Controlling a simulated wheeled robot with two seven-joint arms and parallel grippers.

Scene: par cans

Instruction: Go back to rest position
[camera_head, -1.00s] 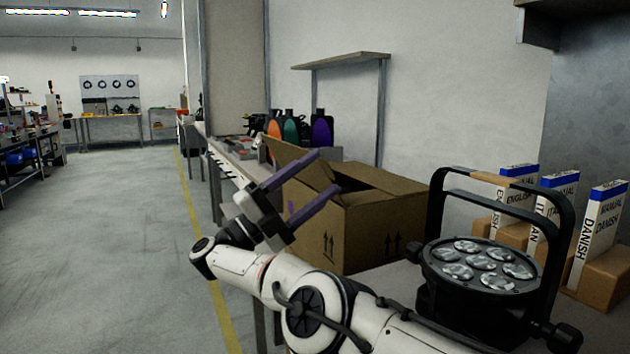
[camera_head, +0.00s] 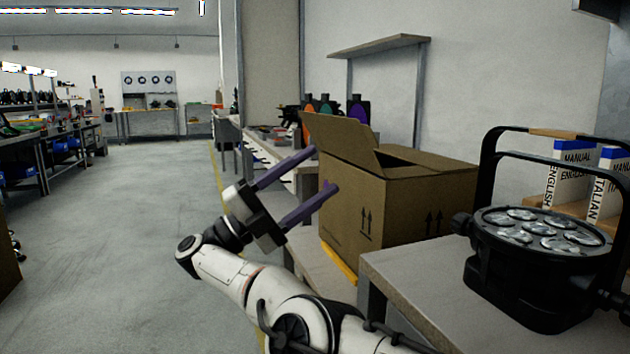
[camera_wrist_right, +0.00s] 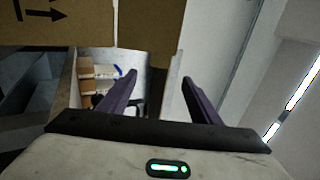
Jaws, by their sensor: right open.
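My right gripper (camera_head: 322,170) is open and empty, its two purple fingers spread and pointing up and to the right in the head view. It is in the air just left of the open cardboard box (camera_head: 400,210). In the right wrist view, the fingers (camera_wrist_right: 158,85) have nothing between them, and a side of the box (camera_wrist_right: 90,25) fills the upper left. The black par can (camera_head: 540,260) with several round lenses stands on the table at the right, its handle raised, apart from my gripper. My left gripper is not in view.
A grey table (camera_head: 410,290) carries the par can and boxes with manuals (camera_head: 567,175). A wall shelf (camera_head: 380,45) hangs behind the cardboard box. Cluttered workbenches (camera_head: 40,140) stand at the far left. The floor (camera_head: 120,230) on the left is open.

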